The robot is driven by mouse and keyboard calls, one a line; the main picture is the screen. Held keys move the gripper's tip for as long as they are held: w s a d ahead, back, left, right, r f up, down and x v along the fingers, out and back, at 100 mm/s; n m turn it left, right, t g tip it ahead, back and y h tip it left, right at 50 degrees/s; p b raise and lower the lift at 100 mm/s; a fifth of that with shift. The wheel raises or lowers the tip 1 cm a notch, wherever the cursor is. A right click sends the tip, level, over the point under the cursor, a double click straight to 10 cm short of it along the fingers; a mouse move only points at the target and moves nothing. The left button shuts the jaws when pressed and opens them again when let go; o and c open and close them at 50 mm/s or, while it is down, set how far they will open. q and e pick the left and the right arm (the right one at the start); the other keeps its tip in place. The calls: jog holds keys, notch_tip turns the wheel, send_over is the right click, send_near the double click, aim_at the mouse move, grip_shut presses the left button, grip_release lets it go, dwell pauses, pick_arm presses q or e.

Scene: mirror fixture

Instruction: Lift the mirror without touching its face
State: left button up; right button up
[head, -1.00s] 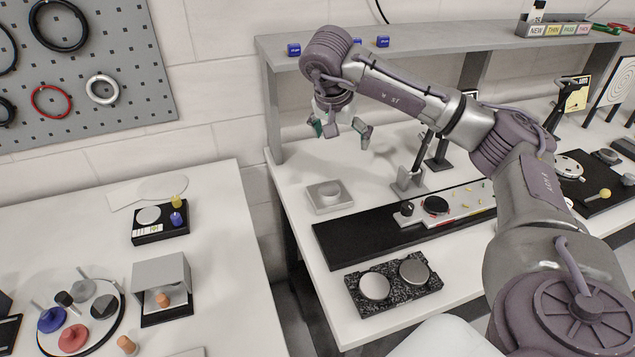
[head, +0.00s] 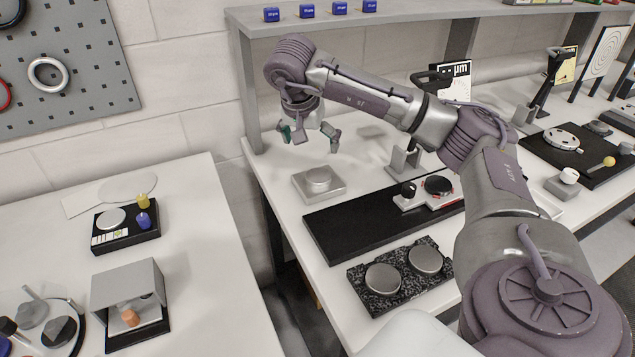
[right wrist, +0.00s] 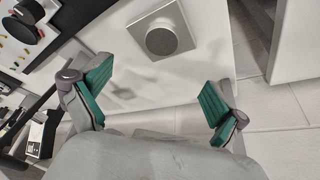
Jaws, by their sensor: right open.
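A round grey disc (head: 318,177), which looks like the mirror, sits on a square light-grey fixture block (head: 335,189) on the white bench. In the right wrist view the disc (right wrist: 161,41) lies flat on the block (right wrist: 181,17), near the top of the picture and beyond the fingertips. My right gripper (head: 309,137) is open and empty, with green-padded fingers. It hangs pointing down above the block, apart from it. In the right wrist view the right gripper (right wrist: 156,90) has its fingers spread wide. My left gripper is not in view.
A black strip (head: 350,228) and a speckled slab (head: 350,285) with two metal discs lie in front of the block. A shelf (head: 420,18) runs above, its upright (head: 248,95) close to the left. A stand (head: 402,165) is right. A gap separates the left table (head: 215,250).

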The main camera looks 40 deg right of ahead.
send_over(318, 175)
jog(key=s+a, duration=0.2)
notch_tip(318, 175, down, 7)
jog(key=shift+w+a+r+p, duration=0.1)
jog(key=shift+a+r+p, duration=0.05)
jog(key=shift+p, duration=0.25)
jog(key=shift+a+p+x, duration=0.15)
jog(key=shift+p+x, duration=0.25)
jog(key=shift+x, duration=1.05)
jog(key=shift+a+p+x, duration=0.1)
jog(key=shift+p+x, duration=0.3)
jog(key=shift+x, duration=1.1)
jog(key=shift+w, duration=0.1)
jog(key=c, duration=1.5)
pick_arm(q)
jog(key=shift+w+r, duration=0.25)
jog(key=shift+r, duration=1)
pick_arm(e)
jog(key=shift+o, duration=0.2)
jog(key=shift+r, duration=0.15)
